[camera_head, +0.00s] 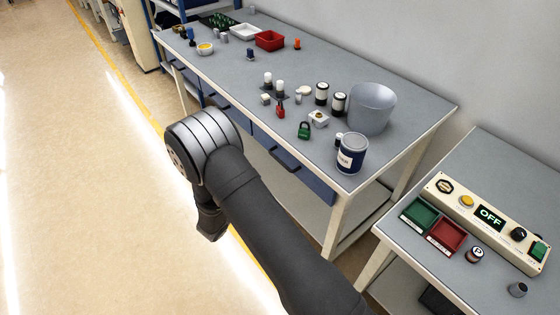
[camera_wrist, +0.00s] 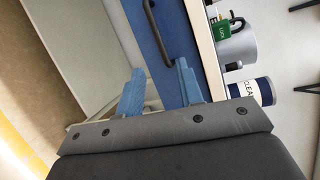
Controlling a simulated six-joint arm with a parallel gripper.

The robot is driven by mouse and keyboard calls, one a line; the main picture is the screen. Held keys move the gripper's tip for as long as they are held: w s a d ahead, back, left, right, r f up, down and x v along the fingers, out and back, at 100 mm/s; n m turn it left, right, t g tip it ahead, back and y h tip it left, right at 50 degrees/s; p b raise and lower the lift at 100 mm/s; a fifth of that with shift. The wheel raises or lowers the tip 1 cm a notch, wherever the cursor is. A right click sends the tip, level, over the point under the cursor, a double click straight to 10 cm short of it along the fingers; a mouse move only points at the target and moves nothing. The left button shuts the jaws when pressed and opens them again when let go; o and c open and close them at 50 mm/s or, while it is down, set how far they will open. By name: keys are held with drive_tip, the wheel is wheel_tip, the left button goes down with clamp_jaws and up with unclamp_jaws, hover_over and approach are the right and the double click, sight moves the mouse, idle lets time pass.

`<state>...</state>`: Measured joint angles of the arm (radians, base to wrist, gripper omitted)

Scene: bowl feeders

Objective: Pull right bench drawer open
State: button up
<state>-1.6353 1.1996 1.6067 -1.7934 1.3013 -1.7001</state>
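The right bench drawer (camera_head: 318,187) has a blue front under the bench top and looks flush with the bench. Its dark bar handle (camera_head: 285,160) shows just right of my arm. In the wrist view the blue drawer front (camera_wrist: 178,32) fills the upper middle, with the dark handle (camera_wrist: 154,28) along it. My gripper (camera_wrist: 160,88) shows two blue fingers set apart with nothing between them.
The bench top (camera_head: 230,85) holds a navy can (camera_head: 352,153), a grey bucket (camera_head: 371,108), a green padlock (camera_head: 304,130) and several small items near the drawer. A second table (camera_head: 400,235) with a control box (camera_head: 487,222) stands at the right. The floor (camera_head: 80,180) left is clear.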

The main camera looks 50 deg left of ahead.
sight(279, 160)
drive_tip(key=w+a+f, duration=0.1)
drive_tip(key=w+a, duration=0.1)
drive_tip(key=w, duration=0.3)
drive_tip(key=w+a+f+n, duration=0.1)
drive_tip(key=w+a, duration=0.1)
drive_tip(key=w, duration=0.3)
drive_tip(key=w+a+f+n, duration=0.1)
drive_tip(key=w+a+f, duration=0.1)
drive_tip(key=w, duration=0.4)
clamp_jaws()
